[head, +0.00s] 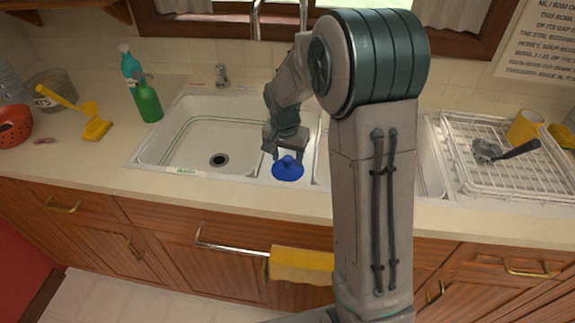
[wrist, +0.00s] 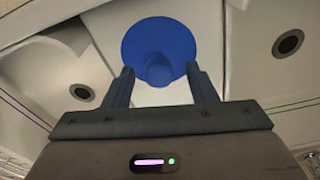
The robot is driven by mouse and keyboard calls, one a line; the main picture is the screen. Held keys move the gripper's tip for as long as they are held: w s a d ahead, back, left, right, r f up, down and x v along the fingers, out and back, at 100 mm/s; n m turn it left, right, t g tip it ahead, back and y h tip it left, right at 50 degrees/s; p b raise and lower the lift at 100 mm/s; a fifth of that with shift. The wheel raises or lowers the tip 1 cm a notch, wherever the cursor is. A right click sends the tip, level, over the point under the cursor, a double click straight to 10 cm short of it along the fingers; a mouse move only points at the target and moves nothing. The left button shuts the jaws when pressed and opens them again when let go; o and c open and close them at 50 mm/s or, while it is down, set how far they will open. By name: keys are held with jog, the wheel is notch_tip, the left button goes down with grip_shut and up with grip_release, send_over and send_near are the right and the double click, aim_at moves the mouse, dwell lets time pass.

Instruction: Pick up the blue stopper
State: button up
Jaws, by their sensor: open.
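The blue stopper (head: 288,169) is a round disc with a raised knob in the middle. It lies on the white divider between the two sink basins, near the front edge. In the wrist view the stopper (wrist: 160,48) is just beyond my fingertips, with its knob lined up between them. Whether a finger touches the stopper I cannot tell.
The left basin (head: 190,150) is empty and has a drain. My arm hides much of the right basin. A white dish rack (head: 470,180) is at the right. A yellow towel (head: 300,262) hangs in front.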

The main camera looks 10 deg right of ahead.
jog(key=shift+f, duration=0.85)
jog(key=c, duration=1.1)
jog(key=shift+r, duration=0.15)
